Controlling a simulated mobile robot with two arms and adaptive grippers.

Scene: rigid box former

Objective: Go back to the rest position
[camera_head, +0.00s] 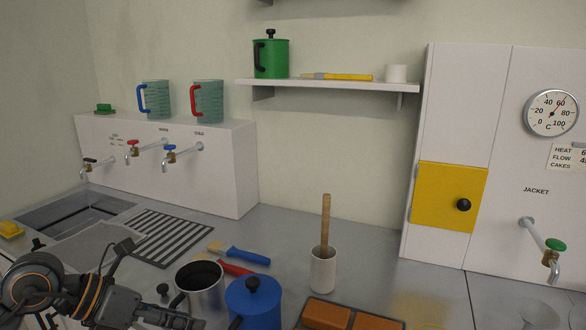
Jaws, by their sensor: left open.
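My left gripper (172,316) is at the bottom left, low over the front of the counter, with its arm coming in from the left edge. It is open, and I see nothing held in it. Its fingers are just left of and in front of a metal pot (205,292) with a dark handle. Whether they touch the pot I cannot tell. My right gripper is out of view.
A blue lidded pot (254,300), a white holder (323,270) with a wooden stick and a tray of brown blocks (327,314) stand right of the gripper. A sink (68,217) and taps (170,155) are behind left. Counter space behind the holder is clear.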

